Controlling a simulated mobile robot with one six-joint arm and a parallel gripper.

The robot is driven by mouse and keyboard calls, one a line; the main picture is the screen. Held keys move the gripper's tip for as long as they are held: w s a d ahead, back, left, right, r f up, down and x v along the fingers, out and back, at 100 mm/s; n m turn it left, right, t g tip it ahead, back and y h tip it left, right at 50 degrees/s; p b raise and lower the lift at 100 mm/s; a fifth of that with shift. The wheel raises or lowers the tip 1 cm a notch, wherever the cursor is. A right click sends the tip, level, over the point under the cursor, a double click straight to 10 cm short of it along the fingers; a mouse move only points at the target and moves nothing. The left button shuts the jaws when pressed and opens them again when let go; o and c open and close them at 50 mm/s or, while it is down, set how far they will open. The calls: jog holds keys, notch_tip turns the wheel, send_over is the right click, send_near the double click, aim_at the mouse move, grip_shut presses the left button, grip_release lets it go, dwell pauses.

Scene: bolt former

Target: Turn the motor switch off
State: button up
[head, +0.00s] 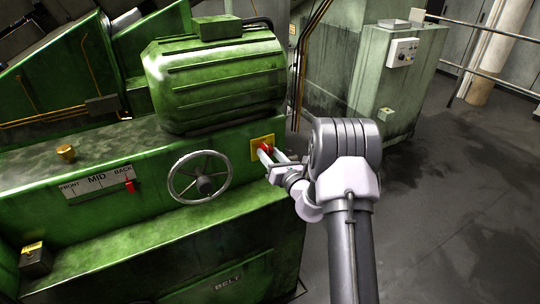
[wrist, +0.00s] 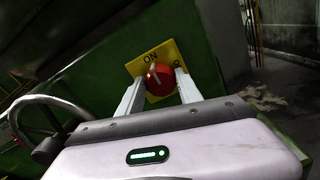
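The motor switch is a red round knob (wrist: 158,78) on a yellow plate (wrist: 175,55) on the green machine's side. The plate shows "ON" at its upper left, and a pale mark on the knob points toward the "ON" side. In the head view the yellow plate (head: 262,142) shows to the right of the handwheel, with the red knob partly hidden by my fingers. My gripper (wrist: 157,80) is at the switch, one finger on each side of the knob. The fingers stand apart; I cannot tell whether they touch the knob.
A spoked handwheel (head: 199,177) is just left of the switch; its rim also shows in the wrist view (wrist: 38,103). A green motor housing (head: 215,80) sits above. A red lever (head: 130,186) is at a FRONT/MID/BACK plate farther left. Open floor (head: 450,220) lies to the right.

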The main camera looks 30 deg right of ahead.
jog(key=shift+c, duration=1.4)
jog(key=shift+r+m+p, duration=0.1)
jog(key=shift+m+p, duration=0.3)
jog(key=shift+p, duration=0.05)
jog(key=shift+m+p, duration=1)
jog(key=shift+p, duration=0.05)
jog(key=m+p, duration=0.4)
jog(key=m, duration=0.1)
jog(key=shift+d+m, duration=0.1)
jog(key=shift+m, duration=0.2)
jog(key=m+p, duration=0.3)
jog(key=m, duration=0.2)
jog(key=shift+f, duration=0.2)
jog(key=shift+f+m+p, duration=0.15)
jog(key=shift+m+p, duration=0.55)
jog(key=shift+m, duration=1.5)
